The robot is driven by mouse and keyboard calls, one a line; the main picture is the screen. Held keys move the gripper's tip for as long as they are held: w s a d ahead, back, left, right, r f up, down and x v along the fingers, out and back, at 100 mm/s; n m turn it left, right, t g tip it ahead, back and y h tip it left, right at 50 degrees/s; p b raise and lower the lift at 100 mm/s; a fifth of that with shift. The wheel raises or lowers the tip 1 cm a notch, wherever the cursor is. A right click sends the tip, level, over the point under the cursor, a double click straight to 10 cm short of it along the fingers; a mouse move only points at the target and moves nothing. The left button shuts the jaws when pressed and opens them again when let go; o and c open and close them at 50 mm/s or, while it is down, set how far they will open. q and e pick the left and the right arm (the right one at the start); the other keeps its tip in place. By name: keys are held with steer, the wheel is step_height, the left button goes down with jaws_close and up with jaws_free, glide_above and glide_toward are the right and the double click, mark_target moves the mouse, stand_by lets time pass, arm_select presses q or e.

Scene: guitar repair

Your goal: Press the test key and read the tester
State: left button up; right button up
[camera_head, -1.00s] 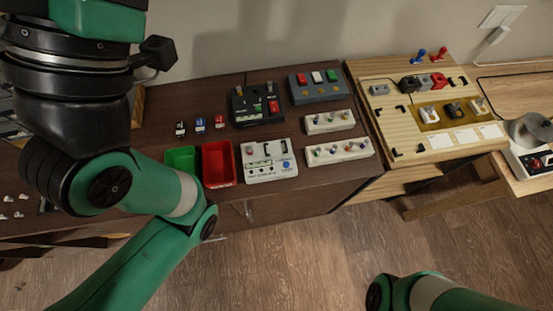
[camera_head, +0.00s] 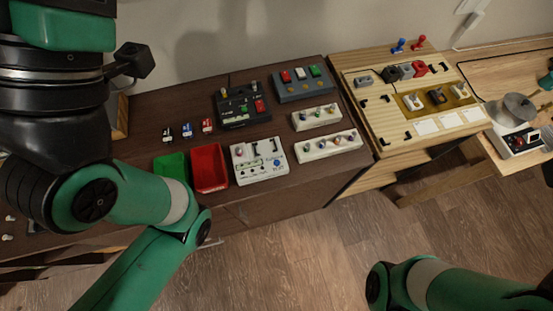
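A white box with dark slots, small parts and a blue mark (camera_head: 259,161) lies on the dark cabinet top. Behind it stands a black box with a red key and several knobs (camera_head: 242,107). A grey-blue box with red, white and green buttons (camera_head: 304,84) is to its right. I cannot tell for certain which of these is the tester, and no reading is legible. My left arm fills the left side, but its gripper fingers do not show. Only a link of my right arm shows at bottom right; its gripper is out of view.
A green bin (camera_head: 171,167) and a red bin (camera_head: 209,168) stand left of the white box. Small blocks lie behind them. Two white strips with knobs (camera_head: 317,117) (camera_head: 328,145) are to the right. A wooden board (camera_head: 395,130) holds grey, black and red parts.

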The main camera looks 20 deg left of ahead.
arm_select(q)
jaws_close()
stand_by(1.3)
